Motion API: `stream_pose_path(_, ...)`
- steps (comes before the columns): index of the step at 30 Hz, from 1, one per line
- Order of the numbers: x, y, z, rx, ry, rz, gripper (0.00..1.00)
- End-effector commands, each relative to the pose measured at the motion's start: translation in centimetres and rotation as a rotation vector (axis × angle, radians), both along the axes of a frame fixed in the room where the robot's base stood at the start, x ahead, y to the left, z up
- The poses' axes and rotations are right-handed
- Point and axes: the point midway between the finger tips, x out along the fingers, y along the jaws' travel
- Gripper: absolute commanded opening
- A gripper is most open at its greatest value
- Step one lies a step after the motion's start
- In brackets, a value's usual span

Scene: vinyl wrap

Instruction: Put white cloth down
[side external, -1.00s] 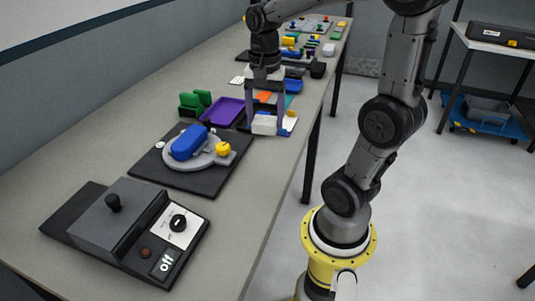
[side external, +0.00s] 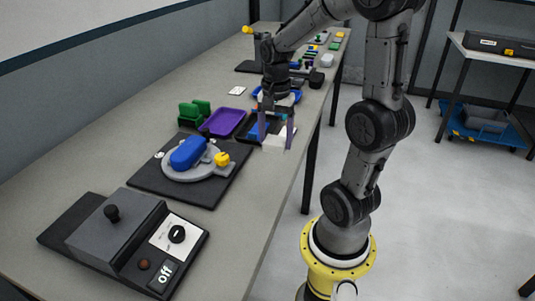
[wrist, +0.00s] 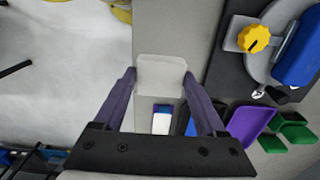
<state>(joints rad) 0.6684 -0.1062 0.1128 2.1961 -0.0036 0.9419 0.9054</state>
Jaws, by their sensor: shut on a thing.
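The white cloth (side external: 275,144) is a small pale block-like piece between the fingers of my gripper (side external: 276,138), near the table's right edge. In the wrist view the cloth (wrist: 160,74) spans the gap between the two purple fingertips of my gripper (wrist: 159,74). The gripper is shut on it. The cloth is low over the grey table, and I cannot tell whether it touches the surface. The fingers hide part of it in the side view.
Nearer stand a dark plate (side external: 205,193) with a grey fixture and blue part (side external: 188,153), and a control box (side external: 115,235) reading "off". The table's right edge (side external: 283,180) is close to the gripper.

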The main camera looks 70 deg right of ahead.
Motion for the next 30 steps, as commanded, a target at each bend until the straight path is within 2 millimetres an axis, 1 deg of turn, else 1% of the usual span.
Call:
stream_pose_path(1,0.5,-0.4,-1.1,0.006,0.007,0.000,0.21)
stream_pose_path(3,1.2,-1.0,-2.2,0.004,0.005,0.000,0.21)
stream_pose_path(7,2.2,-1.7,-3.5,0.002,0.003,0.000,0.21)
stream_pose_path(13,2.9,-2.3,-4.7,0.002,0.002,0.000,0.21)
stream_pose_path(19,2.9,-2.3,-7.3,0.003,0.003,0.000,0.21)
stream_pose_path(22,3.0,-2.3,-7.7,0.001,0.001,0.000,0.21)
stream_pose_path(30,3.0,-2.3,-7.8,0.000,0.000,0.000,0.21)
